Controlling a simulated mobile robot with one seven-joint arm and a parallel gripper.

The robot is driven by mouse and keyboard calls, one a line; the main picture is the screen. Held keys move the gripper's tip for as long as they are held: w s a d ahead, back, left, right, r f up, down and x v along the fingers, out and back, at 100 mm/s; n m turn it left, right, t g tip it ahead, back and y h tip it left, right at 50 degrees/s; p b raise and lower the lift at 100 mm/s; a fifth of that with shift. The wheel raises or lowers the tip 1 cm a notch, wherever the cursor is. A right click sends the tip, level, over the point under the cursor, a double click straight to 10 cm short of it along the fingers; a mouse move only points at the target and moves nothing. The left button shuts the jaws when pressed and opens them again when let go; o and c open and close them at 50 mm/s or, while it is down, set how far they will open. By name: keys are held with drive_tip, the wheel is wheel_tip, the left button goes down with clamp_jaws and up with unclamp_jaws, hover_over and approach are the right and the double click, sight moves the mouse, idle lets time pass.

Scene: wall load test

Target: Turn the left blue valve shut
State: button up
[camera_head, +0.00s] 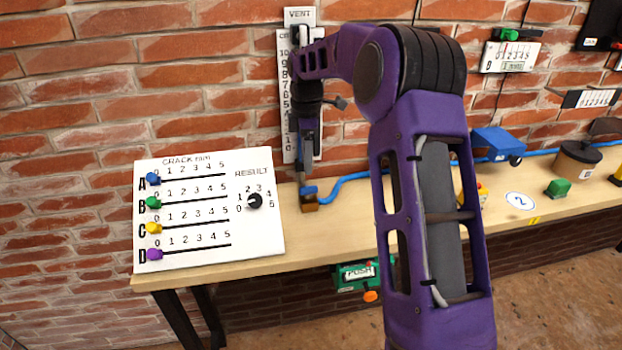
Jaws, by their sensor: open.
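A small blue part, apparently the left blue valve's handle (308,191), sits on a brass-coloured block on the wooden bench, below the VENT scale. A blue hose (345,186) runs from it to the right. My gripper (306,172) points down in front of the scale, with its fingertips just above the blue handle. The gripper is open, seen nearly edge-on. I cannot tell whether the fingertips touch the handle or stand around it. My purple arm hides part of the hose and bench to the right.
A white panel (215,250) with coloured sliders and a RESULT dial leans at the left. The VENT scale (285,80) is on the brick wall behind my gripper. A blue box (497,143), a brown pot (577,160) and a green block (557,188) stand on the bench (335,235) further right.

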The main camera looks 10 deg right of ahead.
sight(308, 187)
drive_tip(key=shift+d+f, duration=0.25)
drive_tip(key=shift+f, duration=0.45)
wheel_tip(308, 187, down, 6)
drive_tip(key=shift+f+b, duration=0.25)
drive_tip(key=shift+b, duration=0.15)
clamp_jaws()
